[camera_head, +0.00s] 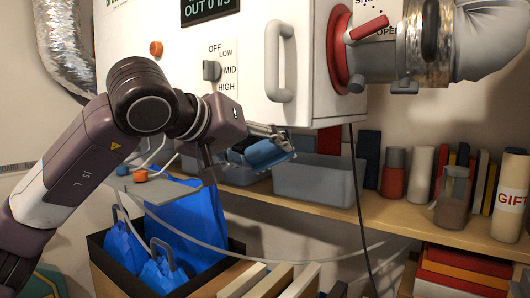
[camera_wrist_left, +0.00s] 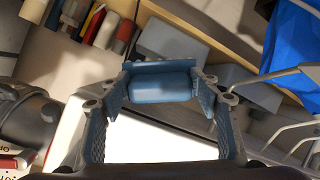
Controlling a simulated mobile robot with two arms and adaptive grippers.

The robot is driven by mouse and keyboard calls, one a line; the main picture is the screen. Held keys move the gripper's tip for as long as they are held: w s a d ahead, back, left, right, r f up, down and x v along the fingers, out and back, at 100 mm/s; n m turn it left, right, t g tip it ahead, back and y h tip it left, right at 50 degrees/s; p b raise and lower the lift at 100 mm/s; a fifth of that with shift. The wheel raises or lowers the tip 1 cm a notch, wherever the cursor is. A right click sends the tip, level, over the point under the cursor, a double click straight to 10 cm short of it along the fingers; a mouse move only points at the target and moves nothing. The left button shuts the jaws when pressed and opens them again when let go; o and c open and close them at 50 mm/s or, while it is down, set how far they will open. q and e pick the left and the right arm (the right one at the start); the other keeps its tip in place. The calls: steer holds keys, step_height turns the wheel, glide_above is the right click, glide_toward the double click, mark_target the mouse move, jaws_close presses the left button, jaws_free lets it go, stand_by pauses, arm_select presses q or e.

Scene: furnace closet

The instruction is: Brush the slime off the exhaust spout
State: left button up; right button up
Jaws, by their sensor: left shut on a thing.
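My left gripper (camera_head: 266,140) is shut on a blue object (camera_head: 266,155), held in front of the white cabinet below its handle. In the left wrist view the blue object (camera_wrist_left: 160,82) sits between the fingers as a short rounded block; I cannot make out bristles. The exhaust pipe (camera_head: 428,40) with a red flange sticks out of the cabinet's right side and ends in a pale grey bulging part (camera_head: 490,42). I cannot tell whether that is slime or duct. The gripper is to the left of and below the pipe, apart from it. My right gripper is not in view.
The white cabinet (camera_head: 262,90) has a dial (camera_head: 211,71), a handle (camera_head: 279,62) and a red lever (camera_head: 369,28). A wooden shelf (camera_head: 400,220) below holds grey bins (camera_head: 312,182), jars and books. A dark cable hangs in front. A box with blue bags (camera_head: 190,225) stands lower left.

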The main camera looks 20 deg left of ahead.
arm_select(q)
steer(key=shift+w+a+f, duration=0.15)
steer(key=shift+w+a, duration=0.1)
steer(key=shift+a, duration=0.3)
steer(key=shift+d, duration=0.1)
steer(key=shift+s+d, duration=0.2)
steer(key=shift+d, duration=0.3)
steer(key=shift+s+d, duration=0.2)
steer(key=shift+d, duration=0.3)
steer(key=shift+a, duration=0.15)
steer(key=shift+w+a, duration=0.2)
steer(key=shift+a, duration=0.3)
steer(key=shift+w+a, duration=0.2)
steer(key=shift+a, duration=0.25)
steer(key=shift+s+d, duration=0.1)
steer(key=shift+d, duration=0.1)
